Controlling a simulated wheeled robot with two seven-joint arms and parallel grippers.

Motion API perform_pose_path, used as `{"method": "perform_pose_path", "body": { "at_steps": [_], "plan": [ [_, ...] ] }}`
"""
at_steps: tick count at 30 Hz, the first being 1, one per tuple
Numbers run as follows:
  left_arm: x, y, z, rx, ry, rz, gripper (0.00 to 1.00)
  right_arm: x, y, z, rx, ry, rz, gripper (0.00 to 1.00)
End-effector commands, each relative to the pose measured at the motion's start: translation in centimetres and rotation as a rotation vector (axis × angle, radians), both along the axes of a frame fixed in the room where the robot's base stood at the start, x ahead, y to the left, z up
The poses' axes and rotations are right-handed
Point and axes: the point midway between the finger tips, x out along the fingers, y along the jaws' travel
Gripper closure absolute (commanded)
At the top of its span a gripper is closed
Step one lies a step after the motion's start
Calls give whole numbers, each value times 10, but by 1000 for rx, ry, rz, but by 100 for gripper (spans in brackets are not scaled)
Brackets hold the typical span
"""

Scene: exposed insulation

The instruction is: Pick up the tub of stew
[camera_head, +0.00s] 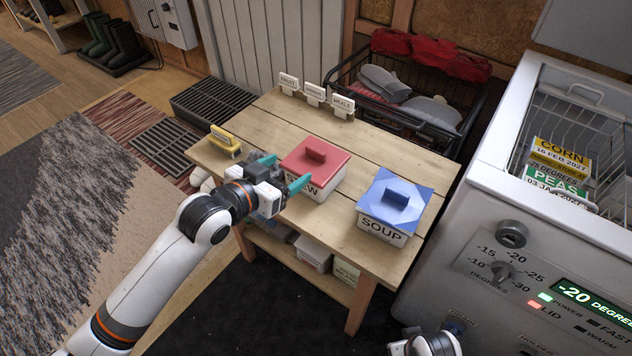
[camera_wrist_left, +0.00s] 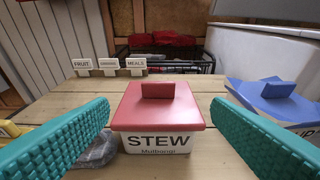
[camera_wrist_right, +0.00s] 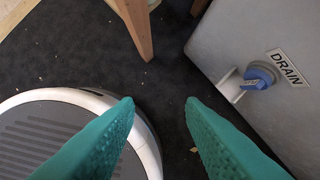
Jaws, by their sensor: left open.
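The tub of stew (camera_head: 318,190) is white with a red lid and a raised red handle. It stands upright on the wooden table (camera_head: 275,120). In the left wrist view the tub (camera_wrist_left: 157,143) sits centred between and beyond my teal fingertips, its STEW label facing me. My left gripper (camera_head: 278,173) is open, just left of the tub, with nothing seen between its fingers. Part of the tub's label is hidden behind a finger in the head view. My right gripper (camera_wrist_right: 160,105) is open and empty, low above the dark floor by the freezer.
A blue-lidded SOUP tub (camera_head: 385,225) stands right of the stew. A yellow-topped item (camera_head: 224,140) lies at the table's left. Small signs (camera_head: 314,93) stand along the back edge. The freezer (camera_head: 490,200) is to the right; its blue drain knob (camera_wrist_right: 258,78) juts out.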

Motion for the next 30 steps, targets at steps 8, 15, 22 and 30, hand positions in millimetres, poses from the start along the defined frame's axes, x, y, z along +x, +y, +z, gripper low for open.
{"method": "perform_pose_path", "body": {
  "at_steps": [8, 15, 22, 30],
  "plan": [
    [35, -27, -11, -6, -6, -4, 27, 3, 0, 32, 2, -21, -3, 64],
    [52, -38, -17, -3, -5, -3, 27, 2, -1, 51, 2, -29, -4, 64],
    [74, -51, -27, -4, -6, -3, 27, -1, -2, 80, 3, -46, -6, 64],
    [92, -64, -33, -3, -5, -3, 27, -7, -3, 105, 3, -57, -9, 64]
  ]
}}
